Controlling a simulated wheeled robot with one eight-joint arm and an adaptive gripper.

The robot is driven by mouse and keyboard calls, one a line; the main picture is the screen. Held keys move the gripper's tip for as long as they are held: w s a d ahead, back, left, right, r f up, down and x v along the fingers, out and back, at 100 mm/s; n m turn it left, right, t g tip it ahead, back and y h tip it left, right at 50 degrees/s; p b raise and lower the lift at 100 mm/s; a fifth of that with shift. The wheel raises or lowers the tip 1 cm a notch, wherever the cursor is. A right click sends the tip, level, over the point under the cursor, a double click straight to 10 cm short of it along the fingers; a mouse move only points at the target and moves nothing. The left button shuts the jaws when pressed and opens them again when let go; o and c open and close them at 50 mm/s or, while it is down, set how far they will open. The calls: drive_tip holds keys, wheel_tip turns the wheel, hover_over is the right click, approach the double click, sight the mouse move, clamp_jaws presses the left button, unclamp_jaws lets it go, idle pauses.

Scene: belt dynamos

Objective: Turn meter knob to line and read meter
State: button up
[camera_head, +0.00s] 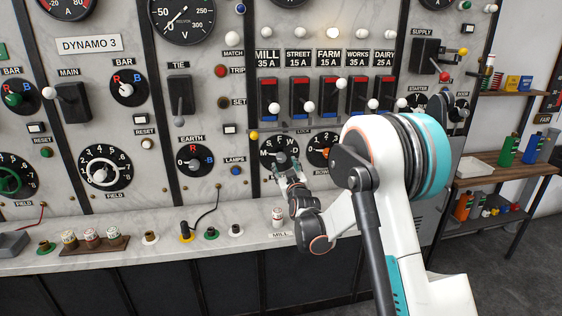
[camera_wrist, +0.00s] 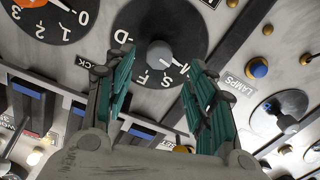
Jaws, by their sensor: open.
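A round black dial (camera_head: 270,142) with letters around it sits low on the panel, under the row of feeder switches. Its grey centre knob (camera_wrist: 161,54) shows in the wrist view, where the dial (camera_wrist: 185,25) appears turned over. I cannot tell for certain which letter the knob points to. My gripper (camera_head: 288,168) is in front of the dial and partly covers it in the head view. In the wrist view my gripper (camera_wrist: 160,64) is open, its green-padded fingers on either side of the knob, with a visible gap to it. A voltmeter (camera_head: 182,18) is at the top left.
Several feeder switches (camera_head: 330,95) labelled Mill, Street, Farm, Works and Dairy are just above. A second numbered dial (camera_head: 322,150) sits close on the right.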

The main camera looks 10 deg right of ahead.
sight(282, 160)
drive_tip(key=w+b, duration=0.1)
drive_tip(key=w, duration=0.7)
drive_tip(key=shift+w+b, duration=0.3)
drive_tip(key=shift+b, duration=0.1)
drive_tip(key=shift+c, duration=0.6)
drive_tip(key=c, duration=1)
